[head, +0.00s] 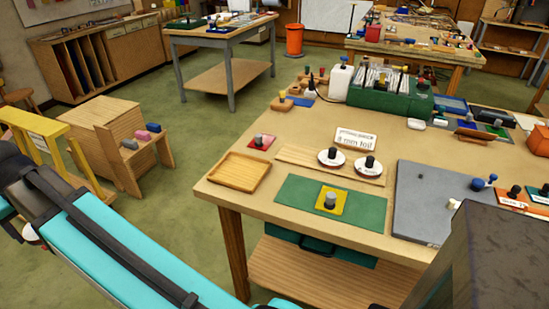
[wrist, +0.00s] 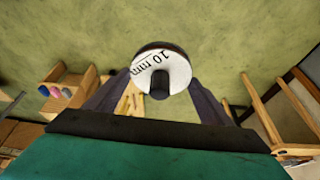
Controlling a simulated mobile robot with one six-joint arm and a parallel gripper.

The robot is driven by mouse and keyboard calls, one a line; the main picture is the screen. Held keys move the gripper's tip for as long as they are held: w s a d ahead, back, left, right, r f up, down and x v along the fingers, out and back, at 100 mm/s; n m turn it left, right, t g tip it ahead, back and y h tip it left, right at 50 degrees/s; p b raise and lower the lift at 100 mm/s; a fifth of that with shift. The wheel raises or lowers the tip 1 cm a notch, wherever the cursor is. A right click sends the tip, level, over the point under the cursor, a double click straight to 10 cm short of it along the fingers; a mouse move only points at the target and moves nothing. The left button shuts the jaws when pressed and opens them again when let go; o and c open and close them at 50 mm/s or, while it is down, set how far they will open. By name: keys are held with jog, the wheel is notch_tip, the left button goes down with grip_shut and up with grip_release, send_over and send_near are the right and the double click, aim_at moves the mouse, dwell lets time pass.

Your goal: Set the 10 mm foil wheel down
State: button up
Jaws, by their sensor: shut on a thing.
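The 10 mm foil wheel (wrist: 153,66) is a white disc with a dark rim, black "10 mm" lettering and a black knob. It shows at the upper middle of the wrist view. My gripper (wrist: 160,80) is shut on it, one dark finger on each side. Green floor lies behind the wheel, so it is held away from the workbench. My gripper is not clearly seen there.
The workbench (head: 245,205) carries a wooden tray (head: 240,171), a green mat (head: 290,195) with a yellow square (head: 331,208), a sign (head: 356,139) and a grey board (head: 420,210). A wooden stool-like rack (head: 120,150) stands left. Open floor lies between rack and bench.

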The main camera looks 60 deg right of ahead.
jog(key=shift+d, duration=0.1)
jog(key=s+d+m+h, duration=0.1)
jog(key=s+d+m, duration=0.2)
jog(key=d, duration=0.7)
jog(key=s+d+m+h, duration=0.1)
jog(key=s+d+m, duration=0.2)
jog(key=d, duration=0.8)
jog(key=s+d+m+g, duration=0.1)
jog(key=s+d+m, duration=0.2)
jog(key=s+d, duration=0.6)
jog(key=s+d+m+g+h+b, duration=0.1)
jog(key=s+d+m, duration=0.3)
jog(key=s+d, duration=0.5)
jog(key=s+d+m+g+h+b, duration=0.1)
jog(key=s+d+m, duration=0.2)
jog(key=s+d, duration=0.6)
jog(key=shift+s+d+f+g, duration=0.1)
jog(key=shift+s+d+g, duration=0.1)
jog(key=shift+s+g, duration=0.35)
jog(key=s+d+m+g, duration=0.1)
jog(key=s+d+m, duration=0.1)
jog(key=s, duration=0.7)
jog(key=s+d+m+b, duration=0.1)
jog(key=s+d+m, duration=0.2)
jog(key=s, duration=0.6)
jog(key=shift+s+m+g, duration=0.3)
jog(key=shift+m+g, duration=0.05)
jog(key=shift+m, duration=0.15)
jog(key=shift+d+p, duration=0.2)
jog(key=shift+p, duration=0.15)
